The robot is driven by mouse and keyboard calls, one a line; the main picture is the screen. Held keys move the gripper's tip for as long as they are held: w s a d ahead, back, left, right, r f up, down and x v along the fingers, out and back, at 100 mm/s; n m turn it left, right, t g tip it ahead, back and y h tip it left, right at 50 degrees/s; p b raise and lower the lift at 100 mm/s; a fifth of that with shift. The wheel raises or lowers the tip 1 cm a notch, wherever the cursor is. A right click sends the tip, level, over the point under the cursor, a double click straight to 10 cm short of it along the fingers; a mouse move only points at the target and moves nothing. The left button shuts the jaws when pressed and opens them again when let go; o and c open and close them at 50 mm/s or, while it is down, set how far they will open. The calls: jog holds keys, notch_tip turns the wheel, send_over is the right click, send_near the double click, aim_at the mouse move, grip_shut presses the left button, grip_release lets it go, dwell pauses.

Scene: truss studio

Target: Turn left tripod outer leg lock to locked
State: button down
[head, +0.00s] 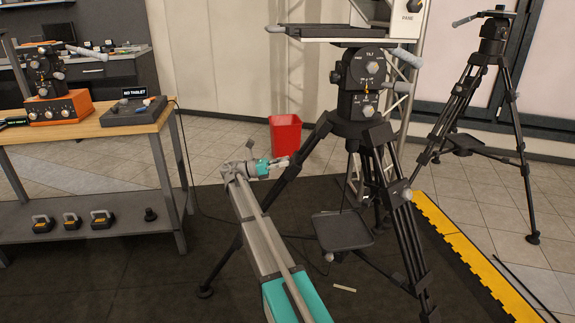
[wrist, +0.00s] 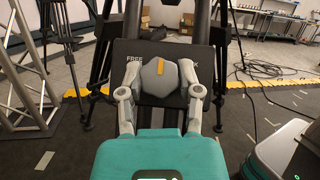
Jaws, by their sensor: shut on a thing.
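The near black tripod (head: 362,120) stands upright in the head view. My gripper (head: 283,162) reaches its left leg (head: 230,262). In the wrist view, a grey knob (wrist: 160,82) with a yellow pointer mark sits on a dark plate (wrist: 124,50) on the leg. The plate reads FREE at the left; the right-hand word is mostly hidden, with a K showing. The yellow mark points about straight up, between the two words. My gripper's two fingers press the knob from both sides. The knob is hidden in the head view.
A wooden workbench (head: 95,128) with devices stands at the left. A red bin (head: 285,134) is behind the tripod. The tripod's right leg (head: 405,235) and a dark tray (head: 342,232) are right of my arm. A second tripod (head: 490,60) stands farther right.

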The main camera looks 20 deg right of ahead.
jog(key=shift+a+r+m+g+y, duration=0.15)
jog(key=shift+m+g+y, duration=0.15)
jog(key=shift+m+g, duration=0.55)
jog(key=shift+s+m, duration=0.15)
jog(key=shift+m, duration=0.1)
jog(key=shift+c, duration=1.3)
grip_release()
